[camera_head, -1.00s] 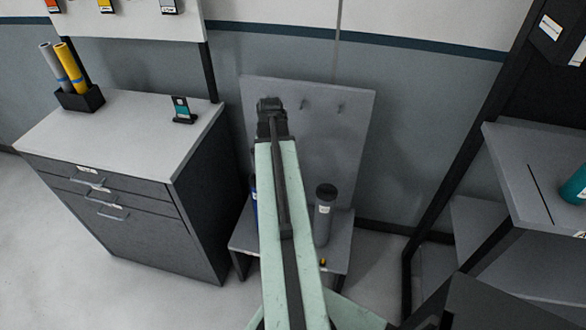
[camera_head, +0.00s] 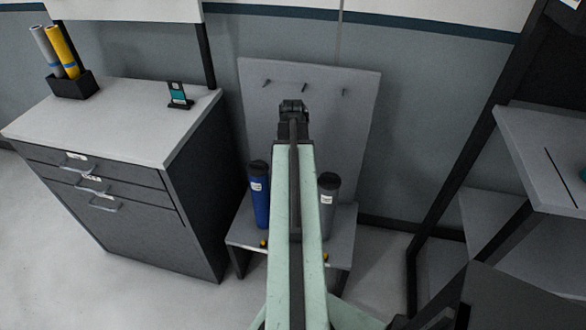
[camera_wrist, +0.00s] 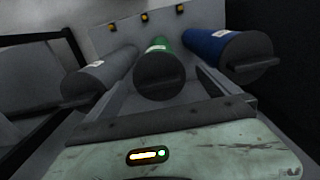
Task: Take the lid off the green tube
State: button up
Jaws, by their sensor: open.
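The green tube (camera_wrist: 160,46) shows in the wrist view, between a grey tube (camera_wrist: 118,66) and a blue tube (camera_wrist: 205,38). Its dark round lid (camera_wrist: 158,72) is on its end and has a raised bar across it. In the head view the green tube is hidden behind my arm. The blue tube (camera_head: 259,200) and the grey tube (camera_head: 328,205) stand on a low bench at either side of my arm. My gripper (camera_head: 292,108) is open, raised above the bench in front of the pegged back panel. In the wrist view it is apart from the lid.
The low bench (camera_head: 341,245) has a tall back panel (camera_head: 345,130) with several pegs. A drawer cabinet (camera_head: 120,125) stands on the left, with a holder of rolls on top. A dark-framed shelf unit (camera_head: 535,150) stands on the right.

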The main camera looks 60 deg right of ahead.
jog(key=c, duration=1.4)
jog(key=shift+r+p, duration=1.55)
jog(key=shift+p, duration=0.15)
jog(key=shift+c, duration=0.2)
jog(key=shift+f, duration=0.1)
